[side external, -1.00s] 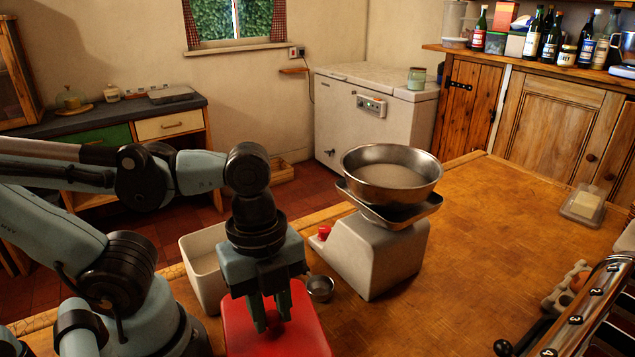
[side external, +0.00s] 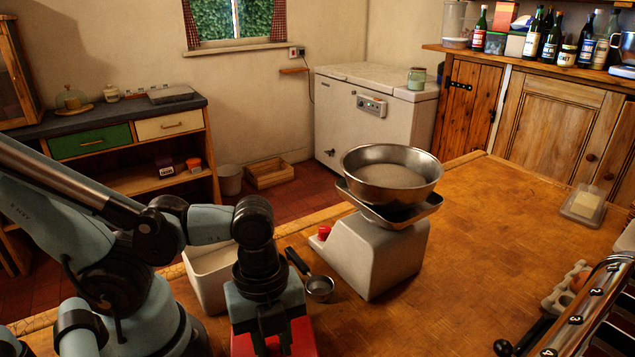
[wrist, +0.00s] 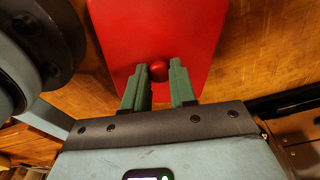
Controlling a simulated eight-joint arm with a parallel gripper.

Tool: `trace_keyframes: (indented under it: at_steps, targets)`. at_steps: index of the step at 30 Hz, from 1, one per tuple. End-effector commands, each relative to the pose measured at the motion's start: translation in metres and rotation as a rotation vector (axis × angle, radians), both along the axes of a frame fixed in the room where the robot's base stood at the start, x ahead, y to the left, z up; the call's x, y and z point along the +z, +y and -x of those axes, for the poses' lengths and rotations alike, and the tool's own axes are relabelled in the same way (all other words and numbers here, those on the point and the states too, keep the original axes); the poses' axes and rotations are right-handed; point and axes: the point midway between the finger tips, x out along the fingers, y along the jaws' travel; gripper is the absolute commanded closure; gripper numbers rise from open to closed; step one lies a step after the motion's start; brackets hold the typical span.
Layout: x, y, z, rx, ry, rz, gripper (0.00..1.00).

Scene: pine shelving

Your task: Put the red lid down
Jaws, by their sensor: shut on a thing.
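The red lid (wrist: 160,30) is a flat red plate with a round red knob (wrist: 159,70) in the wrist view. My gripper (wrist: 161,82) has its green fingers on either side of the knob and is shut on it. In the side external view the lid (side external: 303,337) shows at the bottom edge, partly hidden by my gripper (side external: 272,345) and cut off by the frame. I cannot tell whether the lid touches the worktop or hangs just above it.
A white open bin (side external: 207,285) stands left of my gripper. A small dark-handled metal pan (side external: 320,288) lies to the right, beside a scale (side external: 375,255) with a steel bowl (side external: 392,175).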

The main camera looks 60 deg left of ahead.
Motion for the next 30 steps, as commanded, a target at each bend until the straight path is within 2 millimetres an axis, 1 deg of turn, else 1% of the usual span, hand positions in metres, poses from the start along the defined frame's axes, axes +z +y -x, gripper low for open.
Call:
trace_keyframes:
  at_steps: [3, 9, 24, 25, 29, 30]
  targets:
    - [-0.009, -0.001, -0.001, 0.000, 0.000, 0.000, 1.00]
    - [-0.020, 0.000, -0.001, 0.000, 0.000, 0.000, 1.00]
    - [-0.026, 0.000, 0.000, 0.000, 0.000, 0.000, 1.00]
    - [-0.025, 0.000, 0.000, 0.000, 0.000, 0.000, 0.69]
    - [-0.025, 0.000, 0.000, 0.000, 0.000, 0.000, 0.50]
    - [-0.025, 0.000, 0.000, 0.000, 0.000, 0.000, 0.48]
